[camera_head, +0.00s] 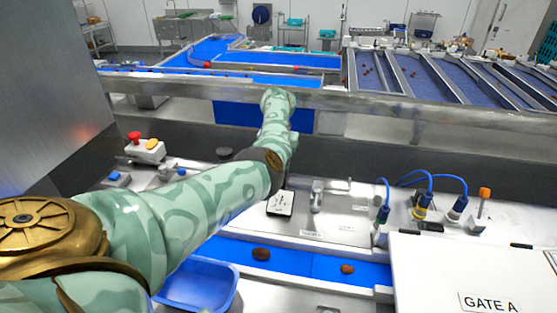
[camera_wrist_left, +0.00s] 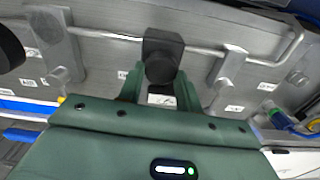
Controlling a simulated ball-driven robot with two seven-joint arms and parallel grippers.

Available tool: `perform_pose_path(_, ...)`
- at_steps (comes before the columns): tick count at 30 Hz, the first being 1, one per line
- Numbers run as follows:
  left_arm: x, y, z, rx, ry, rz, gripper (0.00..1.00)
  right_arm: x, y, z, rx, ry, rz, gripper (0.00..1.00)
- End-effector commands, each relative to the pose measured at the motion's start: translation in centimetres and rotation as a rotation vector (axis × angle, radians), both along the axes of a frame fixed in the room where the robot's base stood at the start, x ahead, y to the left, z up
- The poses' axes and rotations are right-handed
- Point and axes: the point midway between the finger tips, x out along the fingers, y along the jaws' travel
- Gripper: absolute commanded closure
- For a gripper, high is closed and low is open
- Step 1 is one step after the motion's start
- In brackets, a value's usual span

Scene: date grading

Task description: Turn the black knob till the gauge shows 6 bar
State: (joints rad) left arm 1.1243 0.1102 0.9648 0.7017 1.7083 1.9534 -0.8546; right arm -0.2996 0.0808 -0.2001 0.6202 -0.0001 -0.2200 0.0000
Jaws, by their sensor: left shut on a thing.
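The black knob (camera_wrist_left: 163,55) is in the upper middle of the left wrist view, in front of a grey metal panel with a pipe. My left gripper (camera_wrist_left: 160,76) has its two green fingers on either side of the knob's lower part and is shut on it. In the head view my left arm reaches forward from the left, and I cannot make out the fingers or the knob there. I cannot identify the gauge for sure, and no pressure reading is legible. My right gripper is not in view.
A small dark-edged white panel (camera_head: 280,203) lies right of my arm. A red-topped button box (camera_head: 144,148) stands left of it. Blue cables with plugs (camera_head: 421,205) stand at the right, by the white GATE A cover (camera_head: 450,270). A blue bin (camera_head: 200,284) is at the front.

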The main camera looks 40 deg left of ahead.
Motion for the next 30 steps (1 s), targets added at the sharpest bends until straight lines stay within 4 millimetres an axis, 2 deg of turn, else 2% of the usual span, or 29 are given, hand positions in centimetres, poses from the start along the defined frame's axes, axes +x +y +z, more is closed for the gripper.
perform_pose_path(15, 0.1, 0.4, 0.4, 0.003, -0.006, -0.421, 0.88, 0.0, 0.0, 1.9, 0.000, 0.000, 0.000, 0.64)
perform_pose_path(30, 0.1, 0.5, 0.4, 0.006, -0.006, -0.569, 0.88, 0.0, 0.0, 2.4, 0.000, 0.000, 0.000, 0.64)
